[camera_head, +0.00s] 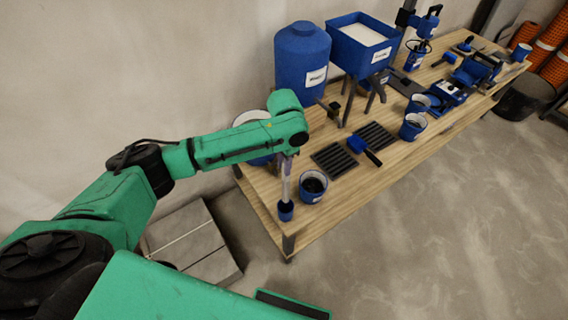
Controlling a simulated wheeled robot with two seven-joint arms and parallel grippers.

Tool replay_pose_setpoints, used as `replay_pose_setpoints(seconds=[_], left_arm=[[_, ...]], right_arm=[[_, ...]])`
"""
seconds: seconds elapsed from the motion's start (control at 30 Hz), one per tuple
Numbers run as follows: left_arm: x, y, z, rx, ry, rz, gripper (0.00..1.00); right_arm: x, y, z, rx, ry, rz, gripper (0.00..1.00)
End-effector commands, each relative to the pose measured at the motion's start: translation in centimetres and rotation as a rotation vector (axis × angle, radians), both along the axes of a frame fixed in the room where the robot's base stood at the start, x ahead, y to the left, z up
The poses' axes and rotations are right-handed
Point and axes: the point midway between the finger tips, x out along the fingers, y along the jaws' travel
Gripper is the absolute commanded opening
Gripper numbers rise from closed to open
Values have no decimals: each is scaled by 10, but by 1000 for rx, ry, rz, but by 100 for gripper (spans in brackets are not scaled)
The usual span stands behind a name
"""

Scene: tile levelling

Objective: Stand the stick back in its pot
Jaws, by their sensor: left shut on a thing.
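My left gripper (290,154) is at the near left end of the table, pointing down and shut on a thin grey stick (286,182). The stick hangs roughly upright below the fingers. A small blue pot (286,212) stands at the table's near left corner, under the stick. The stick's lower end meets the pot's mouth in the picture; I cannot tell how deep it is inside or whether it touches the bottom. My right gripper is not in view.
A wider blue pot with dark contents (313,187) stands just right of the small pot. Behind my gripper is a white-rimmed bucket (252,117). Black ribbed trays (334,160), a blue brush (358,144), a blue tank (302,60) and a hopper (346,50) stand farther along the wooden table (350,192).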

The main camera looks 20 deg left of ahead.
Motion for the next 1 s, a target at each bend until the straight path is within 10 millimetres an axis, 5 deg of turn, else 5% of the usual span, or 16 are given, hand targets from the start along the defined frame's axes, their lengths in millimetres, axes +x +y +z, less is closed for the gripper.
replay_pose_setpoints(seconds=[0.3, 1.0], left_arm=[[0, 1, -30, 1, -1, 1, 0], [0, 0, -93, -1, 1, 1, 0]], right_arm=[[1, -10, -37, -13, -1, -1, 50], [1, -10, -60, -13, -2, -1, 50]])
